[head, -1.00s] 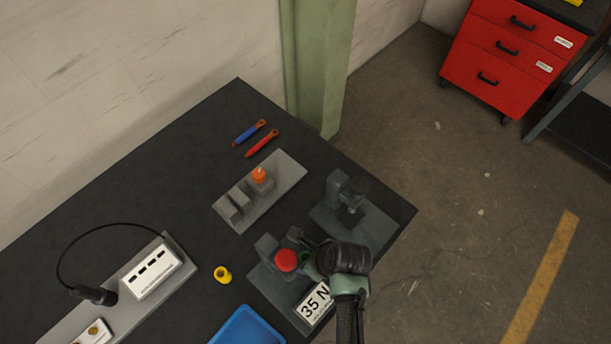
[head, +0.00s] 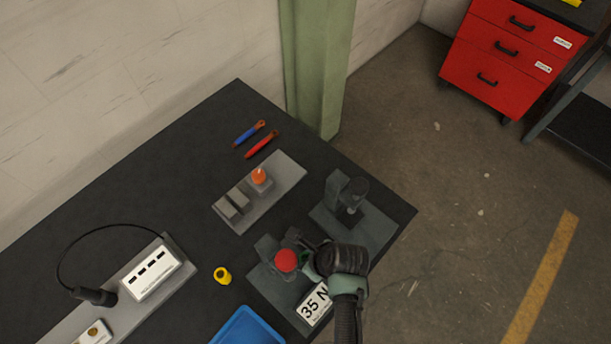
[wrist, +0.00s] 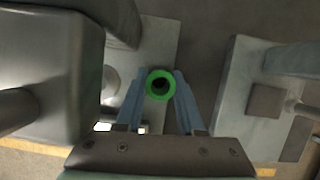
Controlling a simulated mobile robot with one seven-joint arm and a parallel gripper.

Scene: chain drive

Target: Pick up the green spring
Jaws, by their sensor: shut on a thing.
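The green spring (wrist: 151,81) shows as a bright green ring with a dark centre in the wrist view. My gripper (wrist: 159,92) is shut on it, with one blue finger on each side. In the head view my gripper (head: 307,258) is beside the red knob (head: 286,260) of the fixture marked "35 N" (head: 314,303). The spring is mostly hidden there by the gripper. I cannot tell whether it still touches the fixture.
A second dark fixture (head: 368,228) stands close behind my gripper. A grey block stand (head: 283,188) with an orange piece, a yellow cylinder (head: 222,275) and a blue tray (head: 246,328) are also on the black table. Two pliers-like tools (head: 262,143) lie at the back.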

